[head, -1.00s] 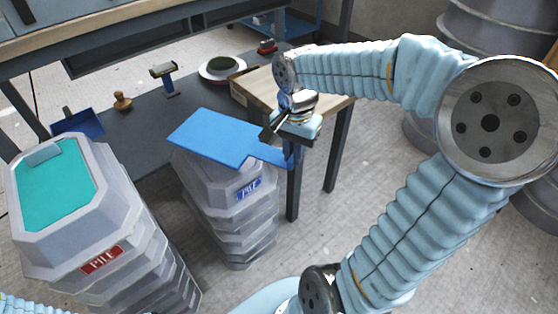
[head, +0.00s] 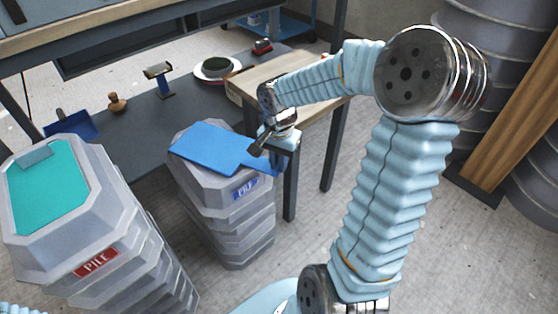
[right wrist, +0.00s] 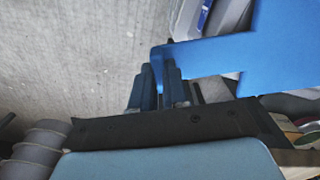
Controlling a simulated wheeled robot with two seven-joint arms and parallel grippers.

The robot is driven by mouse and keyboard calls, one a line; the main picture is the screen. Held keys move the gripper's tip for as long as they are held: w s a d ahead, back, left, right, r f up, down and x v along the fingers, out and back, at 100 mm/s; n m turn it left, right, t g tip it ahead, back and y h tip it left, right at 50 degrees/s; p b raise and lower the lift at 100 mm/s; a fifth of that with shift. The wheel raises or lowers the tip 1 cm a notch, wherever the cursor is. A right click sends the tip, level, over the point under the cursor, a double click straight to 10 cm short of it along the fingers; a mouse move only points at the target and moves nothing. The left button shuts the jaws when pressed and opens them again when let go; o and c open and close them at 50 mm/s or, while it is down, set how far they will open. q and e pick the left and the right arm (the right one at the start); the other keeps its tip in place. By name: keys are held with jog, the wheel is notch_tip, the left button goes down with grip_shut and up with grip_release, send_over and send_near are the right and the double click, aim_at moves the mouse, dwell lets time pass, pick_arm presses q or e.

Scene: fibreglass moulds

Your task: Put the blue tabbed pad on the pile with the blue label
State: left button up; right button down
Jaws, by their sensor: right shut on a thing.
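The blue tabbed pad (head: 212,147) is flat and lies over the top of the grey pile with the blue label (head: 226,219); I cannot tell whether it rests on it. The blue label (head: 245,187) faces me. My right gripper (head: 262,150) is shut on the pad's tab at its right end. In the right wrist view the pad (right wrist: 245,50) reaches up and right from the fingers (right wrist: 160,85). Another grey pile, with a red label (head: 96,262), stands at the left with a teal pad (head: 48,190) on top. My left gripper is out of view.
A wooden-topped table (head: 285,75) stands right behind the blue-label pile. A grey shelf holds a blue dustpan (head: 70,126), a wooden knob-like tool (head: 117,102), a brush-like tool (head: 159,78) and a white dish (head: 217,68). Open floor (head: 310,235) lies to the right.

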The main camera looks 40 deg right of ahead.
jog(key=c, duration=1.6)
grip_release()
jog(key=shift+f, duration=0.15)
jog(key=o, duration=0.5)
jog(key=shift+c, duration=0.2)
jog(key=shift+r, duration=0.3)
notch_tip(320, 180, up, 12)
jog(key=p, duration=0.1)
jog(key=shift+p, duration=0.4)
